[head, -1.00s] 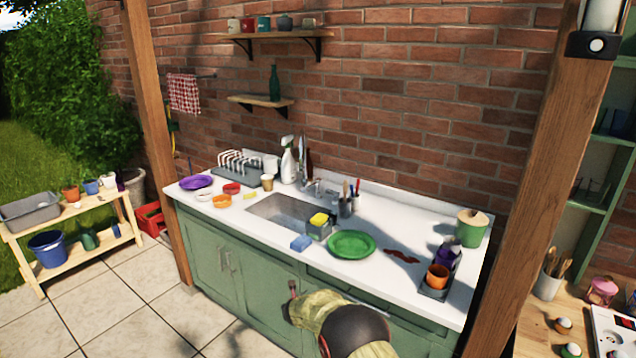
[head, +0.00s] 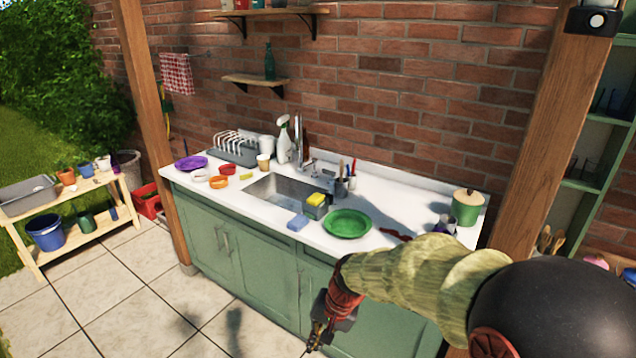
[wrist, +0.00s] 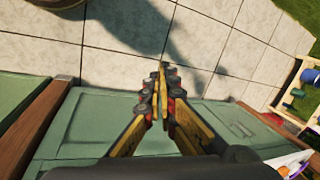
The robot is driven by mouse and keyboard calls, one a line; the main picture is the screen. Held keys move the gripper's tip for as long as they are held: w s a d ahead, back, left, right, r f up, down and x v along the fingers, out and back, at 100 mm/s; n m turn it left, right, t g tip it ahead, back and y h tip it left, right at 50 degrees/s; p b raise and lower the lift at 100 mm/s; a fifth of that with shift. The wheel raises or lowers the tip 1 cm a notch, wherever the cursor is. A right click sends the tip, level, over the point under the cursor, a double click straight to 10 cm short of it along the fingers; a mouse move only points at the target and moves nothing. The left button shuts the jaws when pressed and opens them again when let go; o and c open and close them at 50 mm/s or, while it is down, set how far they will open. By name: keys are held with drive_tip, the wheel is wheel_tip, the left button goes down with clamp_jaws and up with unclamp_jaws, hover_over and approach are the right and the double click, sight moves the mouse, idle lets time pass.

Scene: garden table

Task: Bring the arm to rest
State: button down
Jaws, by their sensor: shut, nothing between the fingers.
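My gripper (head: 316,338) hangs in front of the green sink cabinet, below the counter's front edge, pointing down towards the tiled floor. In the wrist view its fingers (wrist: 161,75) are shut together with nothing between them. My arm reaches in from the lower right of the head view and hides the right front part of the counter. The green cabinet doors (wrist: 105,115) and the floor tiles (wrist: 120,30) show behind the fingers.
A wooden post (head: 545,130) stands at right. A low wooden shelf (head: 90,222) stands at left.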

drive_tip(key=s+d+r+n+t+h, duration=0.3)
drive_tip(key=s+d+r+t, duration=0.1)
drive_tip(key=s+d+r, duration=1.4)
drive_tip(key=s+d, duration=0.1)
drive_tip(key=s, duration=0.1)
drive_tip(key=shift+s+d+r+t, duration=0.25)
drive_tip(key=shift+s+r+t, duration=0.05)
drive_tip(key=shift+s, duration=0.1)
